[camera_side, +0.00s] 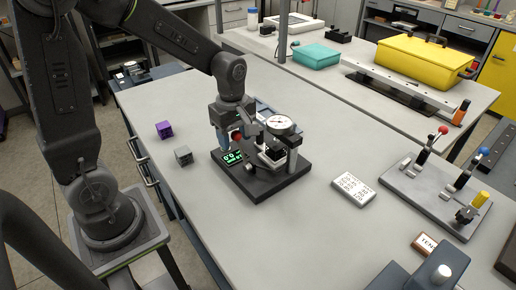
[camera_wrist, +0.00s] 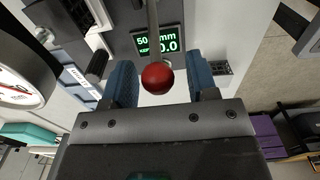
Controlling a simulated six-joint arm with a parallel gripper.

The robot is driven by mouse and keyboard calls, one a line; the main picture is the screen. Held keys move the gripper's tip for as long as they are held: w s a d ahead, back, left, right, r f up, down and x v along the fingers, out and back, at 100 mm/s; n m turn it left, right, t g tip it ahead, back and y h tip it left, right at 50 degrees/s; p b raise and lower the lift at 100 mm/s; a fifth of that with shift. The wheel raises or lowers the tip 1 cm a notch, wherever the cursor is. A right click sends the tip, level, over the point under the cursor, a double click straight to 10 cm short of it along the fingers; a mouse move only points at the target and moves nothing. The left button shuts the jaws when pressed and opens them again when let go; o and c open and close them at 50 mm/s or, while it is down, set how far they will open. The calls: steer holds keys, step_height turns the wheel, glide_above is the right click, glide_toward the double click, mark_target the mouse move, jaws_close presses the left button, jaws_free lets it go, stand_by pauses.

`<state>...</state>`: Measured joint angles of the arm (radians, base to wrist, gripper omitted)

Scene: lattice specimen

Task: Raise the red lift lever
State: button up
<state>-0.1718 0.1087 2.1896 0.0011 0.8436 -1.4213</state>
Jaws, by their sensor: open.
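The red lift lever's ball knob (camera_wrist: 157,78) sits between the two blue finger pads of my gripper (camera_wrist: 161,82) in the wrist view. Clear space shows between the ball and each pad. Its thin grey rod runs up from the ball in that view. In the side view my gripper (camera_side: 233,138) is at the left of the gauge stand, and only a small part of the red knob (camera_side: 237,135) shows beside the fingers. The stand has a black base (camera_side: 262,187), a white dial (camera_side: 279,124) and a green-lit display (camera_side: 232,157). My gripper is open.
Purple (camera_side: 164,129) and grey (camera_side: 183,155) lattice cubes lie left of the stand. Farther right, a grey plate (camera_side: 421,198) carries levers with red and blue knobs. Bare table lies in front of the stand.

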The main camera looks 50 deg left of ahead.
steer(key=shift+r, duration=0.1)
steer(key=shift+r, duration=2.7)
